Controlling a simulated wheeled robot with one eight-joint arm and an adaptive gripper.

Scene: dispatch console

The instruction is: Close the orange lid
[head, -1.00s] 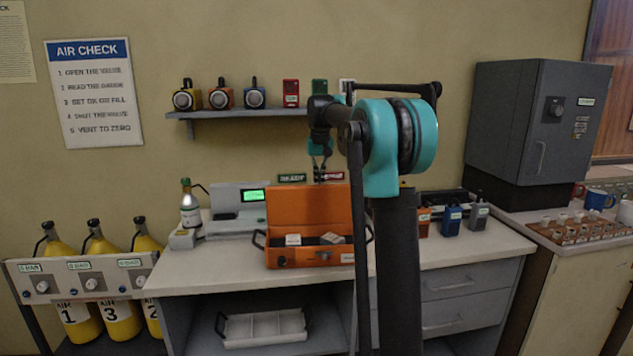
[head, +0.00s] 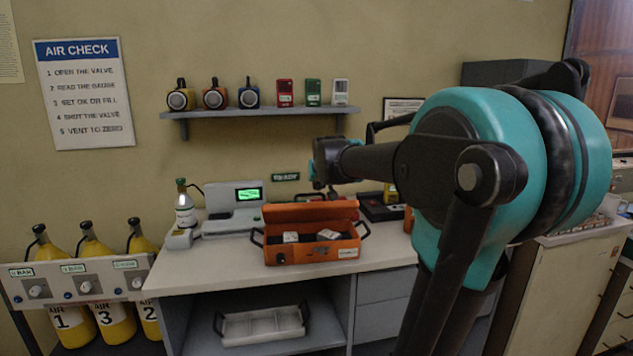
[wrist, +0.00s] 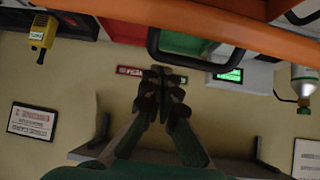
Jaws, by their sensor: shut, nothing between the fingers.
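The orange case (head: 315,252) stands on the white counter with its front wall towards me. Its orange lid (head: 310,213) is partly open, tipped forward over the back of the case. Pale items inside still show below it. My gripper (wrist: 163,76) is shut and empty in the wrist view, with a broad orange part of the case or lid (wrist: 225,25) close beyond the fingertips. In the head view my wrist is above and behind the lid, and the fingertips are mostly hidden there. I cannot tell whether they touch the lid.
A grey device with a green screen (head: 249,194) and a small bottle (head: 185,210) stand left of the case. A wall shelf (head: 258,112) with several small devices is above. A white divided tray (head: 262,325) lies below the counter. My arm covers the right side.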

